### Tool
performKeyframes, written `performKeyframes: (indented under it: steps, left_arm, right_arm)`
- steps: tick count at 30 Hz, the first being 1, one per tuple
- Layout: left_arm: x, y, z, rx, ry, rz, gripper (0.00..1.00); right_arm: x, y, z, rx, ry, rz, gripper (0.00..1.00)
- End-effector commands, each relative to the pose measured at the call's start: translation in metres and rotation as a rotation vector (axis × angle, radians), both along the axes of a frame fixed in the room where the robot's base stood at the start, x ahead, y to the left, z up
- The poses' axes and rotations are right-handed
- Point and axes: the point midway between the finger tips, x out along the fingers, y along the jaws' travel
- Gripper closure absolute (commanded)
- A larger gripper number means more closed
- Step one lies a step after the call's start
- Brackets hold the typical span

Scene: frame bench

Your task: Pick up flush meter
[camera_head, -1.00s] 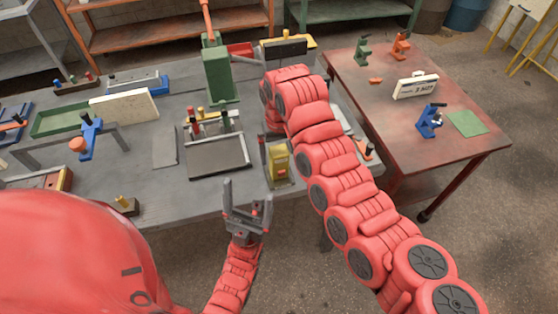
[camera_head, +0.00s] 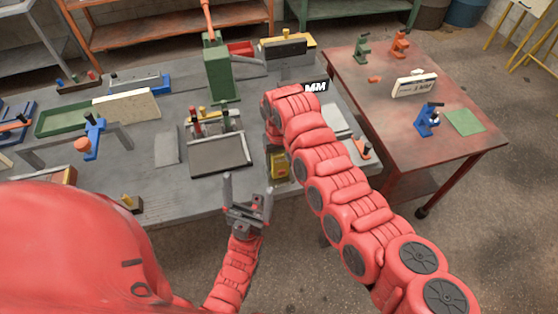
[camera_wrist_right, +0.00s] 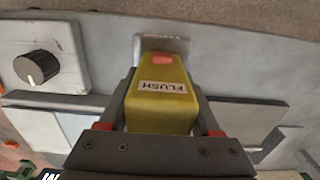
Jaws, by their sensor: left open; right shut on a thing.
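The flush meter (camera_wrist_right: 160,103) is a yellow block with a white "FLUSH" label and a red spot on it. My right gripper (camera_wrist_right: 161,88) is shut on it in the right wrist view, one finger on each side. A pale grey plate shows just behind it. In the head view the flush meter (camera_head: 279,167) is near the bench's front edge, partly hidden by my right arm. I cannot tell whether it touches the bench. My left gripper (camera_head: 247,198) is open and empty, in front of the bench edge.
The grey bench (camera_head: 190,192) carries a dark-topped tray (camera_head: 220,155), a green post (camera_head: 221,78) and a blue clamp (camera_head: 91,137). A red table (camera_head: 385,125) stands at the right. A black knob (camera_wrist_right: 37,66) sits on a grey panel in the right wrist view.

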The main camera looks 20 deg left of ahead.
Motion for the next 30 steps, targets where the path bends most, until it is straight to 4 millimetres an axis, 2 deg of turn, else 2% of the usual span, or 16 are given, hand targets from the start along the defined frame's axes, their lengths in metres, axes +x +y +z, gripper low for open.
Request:
performKeyframes:
  steps: [1,3,17,30]
  left_arm:
    - [0.0,0.0,0.0,0.0,0.0,0.0,0.1]
    - [0.0,0.0,0.0,0.0,0.0,0.0,0.1]
    - [0.0,0.0,-0.001,0.0,0.0,0.0,0.1]
    - [0.0,0.0,-0.005,0.0,0.0,0.0,0.1]
  right_arm:
    - [0.0,0.0,0.0,0.0,0.0,0.0,0.88]
    - [0.0,0.0,0.0,0.001,-0.001,0.0,0.98]
    - [0.002,0.0,0.006,0.002,-0.001,0.0,0.99]
    - [0.01,-0.004,0.038,0.001,-0.004,-0.002,0.99]
